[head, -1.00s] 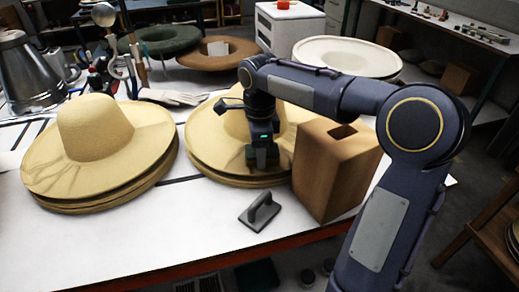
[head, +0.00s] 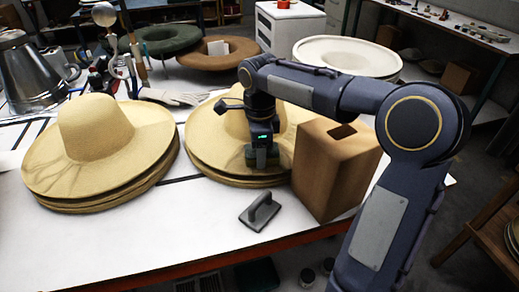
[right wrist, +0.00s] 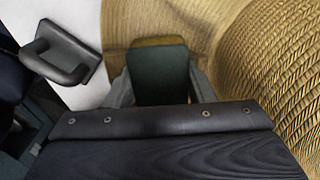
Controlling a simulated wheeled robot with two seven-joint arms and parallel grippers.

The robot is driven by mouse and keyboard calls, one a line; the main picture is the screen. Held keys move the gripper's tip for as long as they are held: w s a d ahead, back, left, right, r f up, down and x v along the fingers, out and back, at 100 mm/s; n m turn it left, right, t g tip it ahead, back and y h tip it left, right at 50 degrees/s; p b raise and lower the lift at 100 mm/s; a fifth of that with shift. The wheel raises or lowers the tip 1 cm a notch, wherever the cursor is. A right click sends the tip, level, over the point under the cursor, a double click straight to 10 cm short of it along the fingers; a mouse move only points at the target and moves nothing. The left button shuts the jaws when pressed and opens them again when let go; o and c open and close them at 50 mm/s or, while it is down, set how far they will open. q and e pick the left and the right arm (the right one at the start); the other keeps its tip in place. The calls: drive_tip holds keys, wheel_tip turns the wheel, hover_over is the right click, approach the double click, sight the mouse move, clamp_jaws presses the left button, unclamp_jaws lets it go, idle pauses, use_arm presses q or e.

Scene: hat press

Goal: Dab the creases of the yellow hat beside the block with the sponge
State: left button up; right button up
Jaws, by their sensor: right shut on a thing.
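The yellow hat (head: 211,138) beside the block is a wide-brimmed straw hat on top of a stack, left of the brown wooden block (head: 335,175). My right arm hides much of its crown. My right gripper (head: 262,155) is over the front of the brim, shut on the sponge (right wrist: 158,75). The sponge is dark green with a tan far edge, and the woven straw (right wrist: 255,60) shows around it. I cannot tell whether it presses on the brim. Creases near it are mostly hidden. My left gripper is not in view.
A grey handled tool (head: 260,212) lies on the white table (head: 160,235) in front of the hat. Another stack of yellow hats (head: 95,140) with a creased brim stands at left. A metal pot (head: 28,80) and green and brown hats are behind.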

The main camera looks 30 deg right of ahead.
wheel_tip(320, 180, up, 14)
drive_tip(key=p, duration=1.3)
idle(0.8)
